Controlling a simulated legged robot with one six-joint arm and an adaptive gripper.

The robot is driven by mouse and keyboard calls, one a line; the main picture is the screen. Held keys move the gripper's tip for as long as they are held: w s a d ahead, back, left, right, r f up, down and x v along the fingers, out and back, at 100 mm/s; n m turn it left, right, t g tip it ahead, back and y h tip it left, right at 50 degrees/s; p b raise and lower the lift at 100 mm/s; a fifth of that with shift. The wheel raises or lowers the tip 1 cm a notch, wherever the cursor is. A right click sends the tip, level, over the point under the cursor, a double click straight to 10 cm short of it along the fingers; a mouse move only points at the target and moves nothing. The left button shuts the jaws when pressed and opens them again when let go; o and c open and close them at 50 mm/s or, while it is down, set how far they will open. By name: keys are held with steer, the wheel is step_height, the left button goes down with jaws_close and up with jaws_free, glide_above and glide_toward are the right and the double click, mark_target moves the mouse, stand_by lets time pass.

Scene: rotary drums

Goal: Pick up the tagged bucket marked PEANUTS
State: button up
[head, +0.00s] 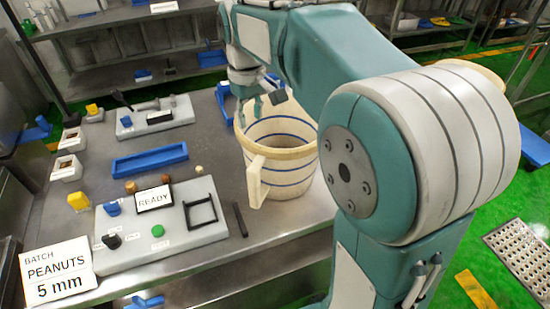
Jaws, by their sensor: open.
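A cream bucket (281,176) with blue stripes stands upright on the metal table, right of the control panel. A cream handle or tag-like piece sticks out at its front left; I can read no marking on it. My gripper (263,101) is open at the bucket's far rim, pointing down. I cannot tell whether it touches the rim, and my arm hides part of the bucket's right side. A white sign (58,272) reading "BATCH PEANUTS 5 mm" stands at the table's front left.
A grey panel (180,240) with a READY display (154,198) and knobs lies left of the bucket. A blue tray (150,161) and a second grey panel (157,128) lie behind it. A dark bar (240,219) lies near the bucket. Shelves stand at the back.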

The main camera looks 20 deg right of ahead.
mark_target(254, 151)
step_height(254, 151, down, 11)
steer(key=shift+s+r, duration=0.1)
steer(key=shift+d, duration=0.2)
steer(key=shift+c, duration=0.9)
steer(key=shift+d, duration=0.1)
jaws_close()
